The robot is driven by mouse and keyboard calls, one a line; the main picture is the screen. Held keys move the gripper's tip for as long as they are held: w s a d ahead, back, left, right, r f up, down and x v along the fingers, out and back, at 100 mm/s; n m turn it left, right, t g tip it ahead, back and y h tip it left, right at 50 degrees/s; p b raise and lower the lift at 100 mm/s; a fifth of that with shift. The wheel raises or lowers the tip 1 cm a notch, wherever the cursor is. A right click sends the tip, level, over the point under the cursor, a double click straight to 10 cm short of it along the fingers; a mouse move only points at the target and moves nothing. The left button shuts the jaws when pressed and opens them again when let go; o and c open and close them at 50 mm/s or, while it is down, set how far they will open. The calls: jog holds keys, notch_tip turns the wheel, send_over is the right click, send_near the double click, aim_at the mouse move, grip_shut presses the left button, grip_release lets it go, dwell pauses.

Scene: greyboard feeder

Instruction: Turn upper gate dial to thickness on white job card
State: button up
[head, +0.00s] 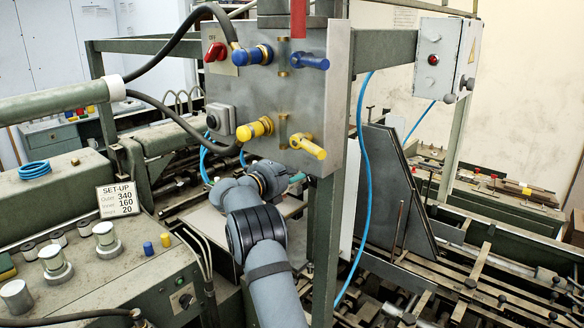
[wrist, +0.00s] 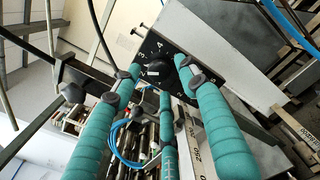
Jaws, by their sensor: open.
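A black dial (wrist: 184,68) sits on a black plate with white numerals (wrist: 153,46) in the wrist view. My gripper (wrist: 163,80) has three teal fingers, spread open around the near side of the dial plate. The dial shows between the upper fingertips; I cannot tell whether any finger touches it. In the head view my gripper is mostly hidden behind the grey control panel, and the dial's face cannot be made out. A white card (head: 119,199) headed SET-UP reads Outer 340, Inner 160, and 20 on its bottom line.
The grey panel (head: 305,100) carries a red switch (head: 215,52), blue handles (head: 308,61) and yellow handles (head: 307,146) close above my arm. A blue hose (head: 367,170) hangs to its right. A console with knobs (head: 107,238) stands at left. Rails and bars fill the right.

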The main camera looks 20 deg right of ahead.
jog(key=v, duration=1)
jog(key=shift+s+a, duration=0.2)
jog(key=shift+a, duration=0.15)
jog(key=shift+d, duration=0.1)
jog(key=x, duration=1.2)
